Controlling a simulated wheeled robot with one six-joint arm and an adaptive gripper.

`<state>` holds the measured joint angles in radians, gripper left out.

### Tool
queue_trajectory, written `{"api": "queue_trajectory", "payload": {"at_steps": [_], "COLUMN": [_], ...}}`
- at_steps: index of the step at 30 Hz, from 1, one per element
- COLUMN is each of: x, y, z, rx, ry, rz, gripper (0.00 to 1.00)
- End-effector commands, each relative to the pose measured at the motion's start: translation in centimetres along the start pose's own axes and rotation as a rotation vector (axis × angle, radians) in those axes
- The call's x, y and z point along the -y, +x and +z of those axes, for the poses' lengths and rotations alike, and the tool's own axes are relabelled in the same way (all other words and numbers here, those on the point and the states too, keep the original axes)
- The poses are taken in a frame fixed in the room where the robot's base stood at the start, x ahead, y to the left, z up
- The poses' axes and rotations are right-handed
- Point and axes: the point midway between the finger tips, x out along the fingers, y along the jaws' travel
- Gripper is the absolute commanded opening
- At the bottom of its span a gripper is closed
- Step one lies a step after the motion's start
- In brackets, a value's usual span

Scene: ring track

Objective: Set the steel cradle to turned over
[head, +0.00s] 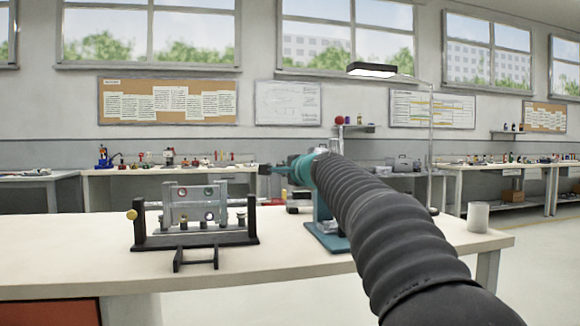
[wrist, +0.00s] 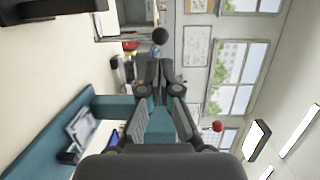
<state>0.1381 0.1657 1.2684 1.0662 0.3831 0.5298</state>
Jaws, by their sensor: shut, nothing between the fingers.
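The steel cradle (head: 179,208) is a grey upright frame with round holes, in the head view at left of centre. It hangs between the dark end posts of a black stand (head: 196,241) on the bench. A yellow knob (head: 131,214) sits at the left end of its axle. My gripper (head: 268,170) is up and to the right of the cradle, apart from it and empty. In the wrist view my gripper (wrist: 160,64) has its fingertips together. The cradle cannot be made out there.
The white bench (head: 80,255) carries the stand. A low black rack (head: 196,259) stands in front of it. A teal machine (head: 326,236) is partly behind my arm. A grey cup (head: 478,217) stands at the right end. The bench's left part is clear.

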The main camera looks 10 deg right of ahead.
Motion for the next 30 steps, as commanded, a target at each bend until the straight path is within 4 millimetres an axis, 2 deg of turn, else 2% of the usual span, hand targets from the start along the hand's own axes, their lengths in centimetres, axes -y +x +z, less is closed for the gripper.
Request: {"api": "queue_trajectory", "payload": {"at_steps": [6,13,18,30], "x": [0.2,0.1,0.1,0.0], "y": [3.8,6.3,6.9,6.8], "z": [0.1,0.0,0.0,0.0], "rx": [0.001,-0.001,-0.001,-0.001], "ry": [0.001,-0.001,0.000,0.000], "rz": [0.001,0.000,0.000,0.000], "gripper": [0.00,0.00,0.00,0.00]}}
